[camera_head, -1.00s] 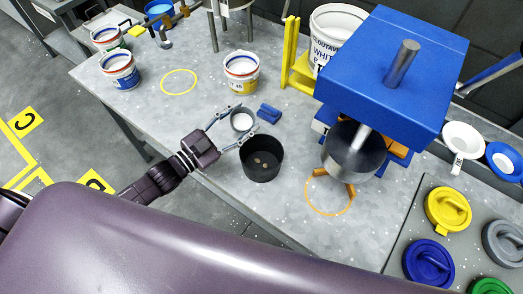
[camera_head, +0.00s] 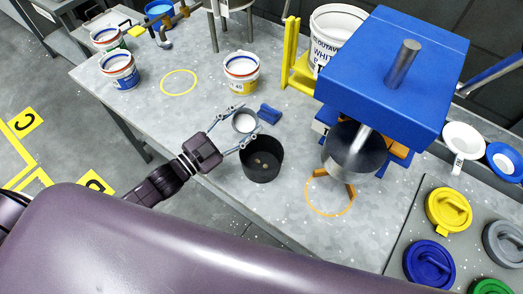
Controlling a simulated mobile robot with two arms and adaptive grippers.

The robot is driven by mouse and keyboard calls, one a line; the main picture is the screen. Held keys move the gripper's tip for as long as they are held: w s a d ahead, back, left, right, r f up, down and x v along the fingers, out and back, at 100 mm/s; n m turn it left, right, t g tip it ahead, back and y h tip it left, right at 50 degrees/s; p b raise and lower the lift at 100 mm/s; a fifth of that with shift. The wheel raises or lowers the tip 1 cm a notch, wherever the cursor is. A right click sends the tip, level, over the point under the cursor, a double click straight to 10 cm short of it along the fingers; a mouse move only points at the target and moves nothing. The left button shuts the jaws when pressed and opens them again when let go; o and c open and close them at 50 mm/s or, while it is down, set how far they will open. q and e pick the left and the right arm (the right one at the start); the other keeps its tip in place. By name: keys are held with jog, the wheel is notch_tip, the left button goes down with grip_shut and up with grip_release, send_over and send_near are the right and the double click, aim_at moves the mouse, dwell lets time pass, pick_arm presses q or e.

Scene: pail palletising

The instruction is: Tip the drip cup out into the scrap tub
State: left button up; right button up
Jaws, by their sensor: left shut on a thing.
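The drip cup (camera_head: 244,123) is a small light-grey cup with a pale inside, seen from above, seemingly upright. My left gripper (camera_head: 241,127) is shut on it, one finger on each side. The scrap tub (camera_head: 262,172) is a black round tub on the grey table, just below and right of the cup in the picture. I cannot tell whether the cup is clear of the table. My right gripper is not in view.
A blue block (camera_head: 269,113) lies right of the cup. A white-and-yellow pail (camera_head: 241,73) stands behind. A blue press (camera_head: 395,75) with a steel bowl-shaped head rises at the right, over an orange ring. Coloured lids (camera_head: 448,210) lie on a panel at lower right.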

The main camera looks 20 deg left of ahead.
aim_at(251, 129)
pick_arm(q)
jog(key=shift+s+d+r+m, duration=0.35)
jog(key=shift+d+r+m, duration=0.1)
jog(key=shift+r+m, duration=0.2)
jog(key=shift+s+d+r+m+b, duration=0.25)
jog(key=shift+m+b, duration=0.35)
jog(key=shift+m, duration=0.25)
dwell(1.0)
jog(key=shift+r+m+h+b, duration=0.1)
jog(key=shift+m+h+b, duration=0.25)
jog(key=shift+m, duration=0.15)
dwell(0.3)
jog(key=shift+s+d+r+m+h+b, duration=0.1)
jog(key=shift+d+r+m+b, duration=0.05)
jog(key=shift+m+b, duration=0.55)
jog(key=shift+s+d+r+m+h+b, duration=0.15)
jog(key=shift+m+b, duration=0.4)
jog(key=shift+m, duration=0.3)
jog(key=shift+s+d+r+m+h+b, duration=0.1)
jog(key=shift+d+r+m+b, duration=0.05)
jog(key=shift+m+b, duration=0.55)
dwell(1.4)
jog(key=shift+s+d+r+m, duration=0.15)
jog(key=shift+s+d+m, duration=0.35)
jog(key=shift+m, duration=0.25)
dwell(0.3)
